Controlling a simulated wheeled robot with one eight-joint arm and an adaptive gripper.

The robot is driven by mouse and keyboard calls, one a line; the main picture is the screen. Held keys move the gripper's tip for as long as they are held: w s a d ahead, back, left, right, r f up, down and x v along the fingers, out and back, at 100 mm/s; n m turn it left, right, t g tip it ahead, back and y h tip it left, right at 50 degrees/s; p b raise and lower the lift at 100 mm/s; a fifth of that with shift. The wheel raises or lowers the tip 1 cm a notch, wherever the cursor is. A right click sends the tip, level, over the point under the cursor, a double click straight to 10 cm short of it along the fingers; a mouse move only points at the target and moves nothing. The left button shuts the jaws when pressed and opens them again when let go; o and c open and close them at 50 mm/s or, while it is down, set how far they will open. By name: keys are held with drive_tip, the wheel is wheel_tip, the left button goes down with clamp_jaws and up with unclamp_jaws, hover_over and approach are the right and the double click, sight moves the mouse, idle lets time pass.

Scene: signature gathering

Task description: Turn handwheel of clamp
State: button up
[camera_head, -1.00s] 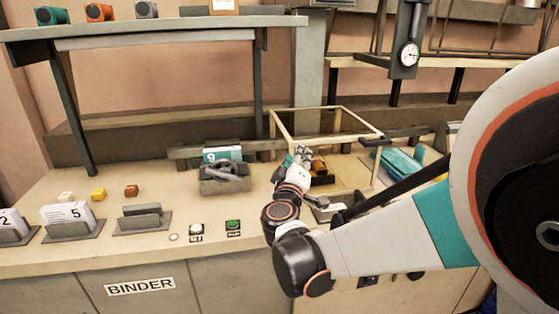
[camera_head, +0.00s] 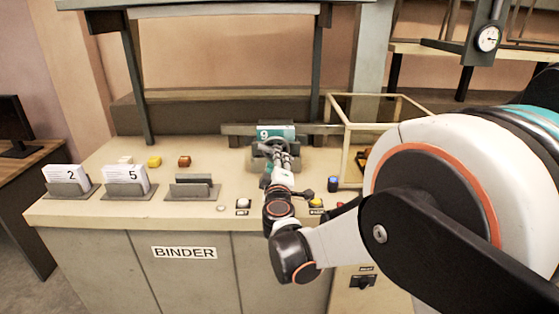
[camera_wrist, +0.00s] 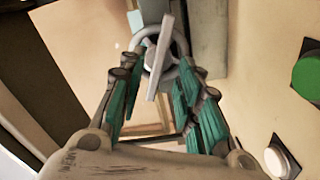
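The clamp's grey handwheel (camera_head: 266,146) stands in front of a card marked 9 (camera_head: 276,132) at the back of the bench. In the wrist view the handwheel (camera_wrist: 176,50) is a grey ring with a bar across it, ahead of my fingers. My gripper (camera_head: 281,152) reaches over the bench to the clamp and partly covers it. In the wrist view my gripper (camera_wrist: 160,78) is open, its teal-padded fingers apart on either side below the wheel. I cannot tell whether a finger touches the wheel.
A green button (camera_wrist: 308,76) and a white button (camera_wrist: 280,160) lie right of my fingers. A wooden frame (camera_head: 338,140) stands right of the clamp. Card holders marked 2 (camera_head: 68,188) and 5 (camera_head: 125,188) are at left. A shelf (camera_head: 215,4) overhangs the bench.

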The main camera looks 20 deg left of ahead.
drive_tip(key=shift+b+x, duration=0.35)
drive_tip(key=shift+x, duration=1.75)
clamp_jaws()
